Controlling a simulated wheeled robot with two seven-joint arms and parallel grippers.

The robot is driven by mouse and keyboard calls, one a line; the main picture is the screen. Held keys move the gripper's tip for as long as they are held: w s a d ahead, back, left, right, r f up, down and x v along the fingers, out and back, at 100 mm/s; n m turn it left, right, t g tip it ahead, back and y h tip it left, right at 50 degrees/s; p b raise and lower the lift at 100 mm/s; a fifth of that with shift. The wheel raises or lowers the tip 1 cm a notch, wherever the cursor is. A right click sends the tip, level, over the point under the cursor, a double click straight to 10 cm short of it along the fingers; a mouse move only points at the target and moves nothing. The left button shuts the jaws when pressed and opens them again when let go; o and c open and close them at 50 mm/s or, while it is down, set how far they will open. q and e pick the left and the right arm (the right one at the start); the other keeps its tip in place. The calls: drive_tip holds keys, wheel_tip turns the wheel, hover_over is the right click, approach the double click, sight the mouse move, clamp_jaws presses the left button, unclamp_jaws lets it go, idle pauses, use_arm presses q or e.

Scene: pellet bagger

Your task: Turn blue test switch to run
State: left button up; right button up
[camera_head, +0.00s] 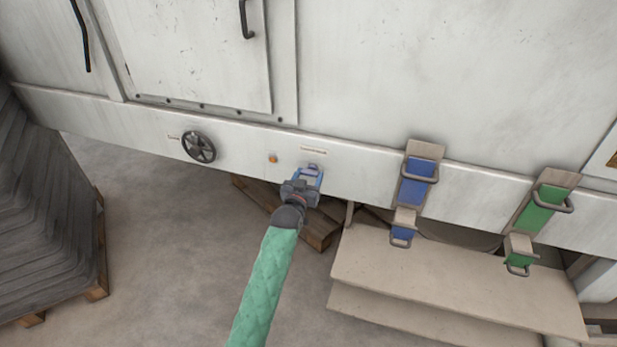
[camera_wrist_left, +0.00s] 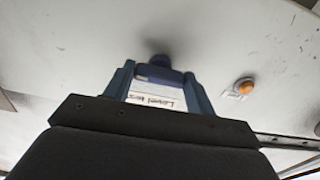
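The blue test switch (camera_head: 312,168) is on the white machine's lower panel, under a small label (camera_head: 313,150). In the left wrist view the switch's dark blue knob (camera_wrist_left: 158,75) lies between the fingertips, with the label (camera_wrist_left: 157,98) showing between the fingers. My left gripper (camera_head: 309,178) is at the panel, its blue fingers spread to either side of the knob. A small gap seems to remain beside the knob, but contact is hard to tell. The switch's pointer and position marks cannot be read. My right gripper is not in view.
An orange button or lamp (camera_head: 272,159) and a black handwheel (camera_head: 199,147) are left of the switch. A blue latch (camera_head: 417,182) and a green latch (camera_head: 545,208) are to the right, above a beige step (camera_head: 450,278). A wooden pallet (camera_head: 318,232) lies below.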

use_arm(q)
drive_tip(key=o, duration=0.3)
drive_tip(key=shift+o, duration=0.5)
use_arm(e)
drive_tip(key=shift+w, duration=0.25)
use_arm(q)
drive_tip(key=shift+s+a, duration=0.1)
drive_tip(key=shift+s, duration=0.2)
drive_tip(key=b+v, duration=0.3)
drive_tip(key=v, duration=0.4)
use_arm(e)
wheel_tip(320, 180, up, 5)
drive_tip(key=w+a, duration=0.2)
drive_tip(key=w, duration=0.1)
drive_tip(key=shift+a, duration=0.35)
use_arm(q)
drive_tip(key=shift+s, duration=0.1)
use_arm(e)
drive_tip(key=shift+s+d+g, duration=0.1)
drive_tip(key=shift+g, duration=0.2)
